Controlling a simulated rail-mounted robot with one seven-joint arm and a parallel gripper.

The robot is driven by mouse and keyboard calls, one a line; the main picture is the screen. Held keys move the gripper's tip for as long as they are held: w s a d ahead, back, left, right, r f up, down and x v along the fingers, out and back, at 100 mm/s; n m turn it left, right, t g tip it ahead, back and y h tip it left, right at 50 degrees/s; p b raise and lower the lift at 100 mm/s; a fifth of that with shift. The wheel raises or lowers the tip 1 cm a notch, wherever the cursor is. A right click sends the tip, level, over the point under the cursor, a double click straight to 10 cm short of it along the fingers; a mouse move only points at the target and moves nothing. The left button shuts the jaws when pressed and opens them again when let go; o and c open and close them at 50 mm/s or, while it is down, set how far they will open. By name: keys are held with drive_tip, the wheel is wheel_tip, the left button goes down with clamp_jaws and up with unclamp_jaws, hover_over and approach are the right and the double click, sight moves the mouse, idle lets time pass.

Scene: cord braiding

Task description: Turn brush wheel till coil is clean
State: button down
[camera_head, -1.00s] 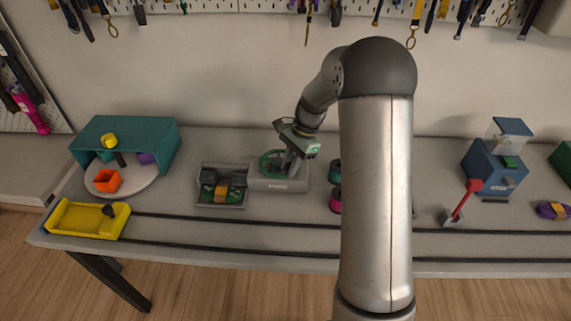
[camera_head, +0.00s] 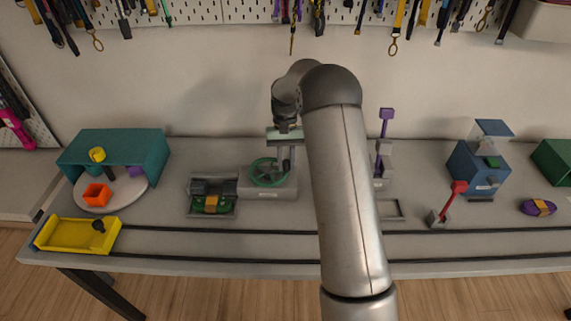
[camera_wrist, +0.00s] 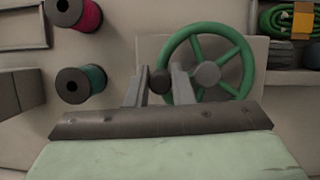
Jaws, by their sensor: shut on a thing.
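The green spoked brush wheel (camera_head: 266,174) stands on a grey base in the head view. It also shows in the wrist view (camera_wrist: 237,40), with a grey hub and a dark knob (camera_wrist: 159,80) near its rim. My gripper (camera_wrist: 160,82) is shut on this knob, one finger on each side. In the head view my gripper (camera_head: 287,165) points down at the wheel's right side. The green coil (camera_head: 200,206) with an orange band lies in a grey tray left of the wheel, below dark brush blocks (camera_head: 213,187). How clean it is cannot be told.
In the wrist view, a magenta spool (camera_wrist: 85,17) and a teal spool (camera_wrist: 93,77) stand left of the wheel. In the head view, a purple-topped lever (camera_head: 386,115) stands right of my arm, and a yellow tray (camera_head: 62,236) is far left.

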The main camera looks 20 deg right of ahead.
drive_tip(key=w+n, duration=0.1)
drive_tip(key=n, duration=0.1)
drive_tip(key=w+n+h, duration=0.1)
drive_tip(key=n+h, duration=0.1)
drive_tip(key=n, duration=0.1)
drive_tip(key=shift+w+n, duration=0.3)
drive_tip(key=shift+w, duration=0.1)
drive_tip(key=w+n+h, duration=0.1)
drive_tip(key=n, duration=0.1)
drive_tip(key=w+a+n, duration=0.1)
drive_tip(key=n, duration=0.1)
drive_tip(key=shift+t+h, duration=0.4)
drive_tip(key=n, duration=0.2)
drive_tip(key=w+a+n+t+h, duration=0.1)
drive_tip(key=n, duration=0.1)
drive_tip(key=shift+w+a+n+t+h, duration=0.2)
drive_tip(key=shift+a+n+t, duration=0.15)
drive_tip(key=shift+n, duration=0.45)
drive_tip(key=shift+w+a+n+t+h, duration=0.1)
drive_tip(key=shift+w+a+n+t, duration=0.25)
drive_tip(key=shift+n, duration=0.45)
drive_tip(key=shift+s+r, duration=0.1)
drive_tip(key=c, duration=1.3)
unclamp_jaws()
drive_tip(key=shift+o, duration=0.2)
drive_tip(key=shift+a, duration=0.1)
drive_tip(key=b+v, duration=0.1)
drive_tip(key=v, duration=1.6)
